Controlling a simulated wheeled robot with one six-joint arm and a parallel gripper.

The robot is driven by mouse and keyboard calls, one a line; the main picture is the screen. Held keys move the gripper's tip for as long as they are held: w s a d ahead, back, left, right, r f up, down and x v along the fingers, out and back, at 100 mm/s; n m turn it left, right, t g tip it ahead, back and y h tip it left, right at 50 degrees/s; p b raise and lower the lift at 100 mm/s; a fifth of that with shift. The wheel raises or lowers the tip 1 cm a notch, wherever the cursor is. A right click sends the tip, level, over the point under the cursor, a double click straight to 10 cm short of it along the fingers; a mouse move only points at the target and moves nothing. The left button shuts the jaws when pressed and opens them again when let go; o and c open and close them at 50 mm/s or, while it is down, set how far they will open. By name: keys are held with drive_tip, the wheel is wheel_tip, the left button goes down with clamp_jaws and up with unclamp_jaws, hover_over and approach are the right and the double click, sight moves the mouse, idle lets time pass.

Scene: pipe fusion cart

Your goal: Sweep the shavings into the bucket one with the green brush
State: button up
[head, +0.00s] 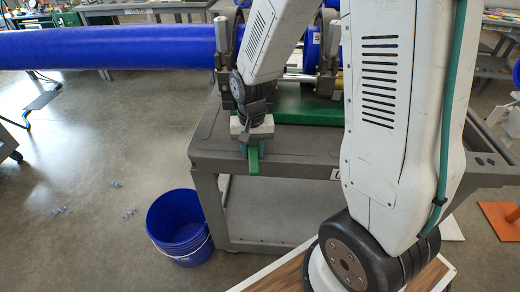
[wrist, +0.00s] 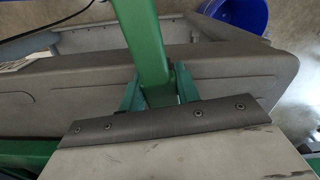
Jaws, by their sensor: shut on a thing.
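My gripper (head: 253,140) is over the front edge of the grey cart and is shut on the green brush (head: 253,161). In the wrist view the brush's green handle (wrist: 146,45) runs up the picture from between my gripper's two fingers (wrist: 158,86). The bristles do not show clearly. The blue bucket (head: 181,228) stands upright on the floor, left of the cart and below my gripper. Its rim also shows at the top of the wrist view (wrist: 240,14). Small bluish shavings lie on the floor left of the bucket, in scattered clumps (head: 116,184).
The grey cart (head: 216,133) bears a fusion machine with a green base (head: 307,108) and metal clamps. A long blue pipe (head: 110,47) sticks out to the left from it, above the floor. The floor around the shavings is open. Workbenches stand at the back.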

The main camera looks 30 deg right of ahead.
sight(226, 154)
drive_tip(key=shift+w+a, duration=2.9)
drive_tip(key=shift+a, duration=0.05)
drive_tip(key=shift+w+a+r, duration=0.1)
drive_tip(key=shift+r, duration=0.05)
drive_tip(key=shift+s+d+r, duration=0.2)
drive_tip(key=shift+r, duration=0.7)
drive_tip(key=shift+s+d+r, duration=0.15)
drive_tip(key=shift+r, duration=0.7)
drive_tip(key=shift+s+d+r, duration=0.2)
drive_tip(key=shift+r, duration=0.7)
